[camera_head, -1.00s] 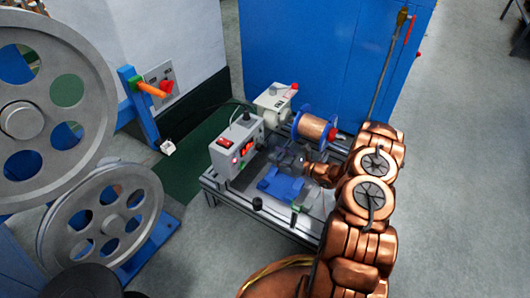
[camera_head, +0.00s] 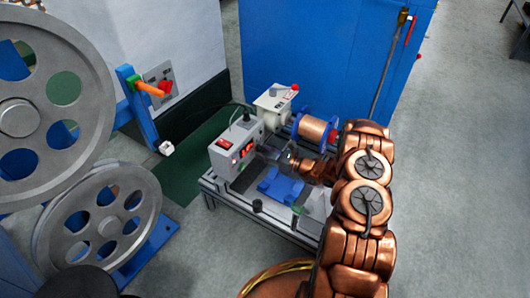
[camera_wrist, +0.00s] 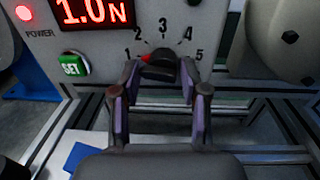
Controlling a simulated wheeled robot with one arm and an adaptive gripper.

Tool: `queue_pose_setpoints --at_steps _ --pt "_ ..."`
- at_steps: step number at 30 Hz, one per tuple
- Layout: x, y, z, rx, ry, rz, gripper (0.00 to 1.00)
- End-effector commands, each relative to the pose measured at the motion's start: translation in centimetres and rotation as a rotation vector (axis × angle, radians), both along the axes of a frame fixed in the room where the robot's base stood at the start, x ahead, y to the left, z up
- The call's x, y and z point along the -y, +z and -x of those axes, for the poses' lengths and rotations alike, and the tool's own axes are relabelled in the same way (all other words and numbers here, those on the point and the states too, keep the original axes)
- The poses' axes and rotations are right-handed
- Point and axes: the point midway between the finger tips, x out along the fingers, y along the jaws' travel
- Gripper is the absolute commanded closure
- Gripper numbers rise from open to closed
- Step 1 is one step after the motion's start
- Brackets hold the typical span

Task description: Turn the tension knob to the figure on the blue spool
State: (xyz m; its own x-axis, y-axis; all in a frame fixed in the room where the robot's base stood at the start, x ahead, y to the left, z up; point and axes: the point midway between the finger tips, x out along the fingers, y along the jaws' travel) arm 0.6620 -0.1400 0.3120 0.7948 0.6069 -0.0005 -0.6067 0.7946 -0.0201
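The black tension knob (camera_wrist: 162,68) is on the face of a grey control box (camera_head: 235,144). Its red mark points left, near the 1 on a printed scale from 1 to 5. The red display (camera_wrist: 93,11) reads 1.0 N. My gripper (camera_wrist: 160,70) is open, with one fingertip on each side of the knob; small gaps seem to remain. In the head view my gripper (camera_head: 270,153) is at the front of the box and hides the knob. The blue spool (camera_head: 315,130), wound with copper wire, stands behind; I cannot read a figure on it.
A blue block (camera_head: 280,186) lies on the metal frame below my gripper. Large grey pulleys (camera_head: 98,222) stand at left. A white roller (camera_wrist: 285,40) is close on the right.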

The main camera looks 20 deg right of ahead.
Motion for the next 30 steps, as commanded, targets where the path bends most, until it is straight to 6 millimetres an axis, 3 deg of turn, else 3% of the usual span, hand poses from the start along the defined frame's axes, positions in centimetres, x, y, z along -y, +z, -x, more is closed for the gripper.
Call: queue_pose_setpoints --at_steps 7,19,30 --pt "0.5 0.09 -0.2 0.003 -0.012 0.003 0.94" --pt "0.75 0.22 -0.27 -0.022 -0.018 -0.035 0.94" --pt "0.88 0.02 -0.21 -0.129 -0.023 -0.192 0.94"
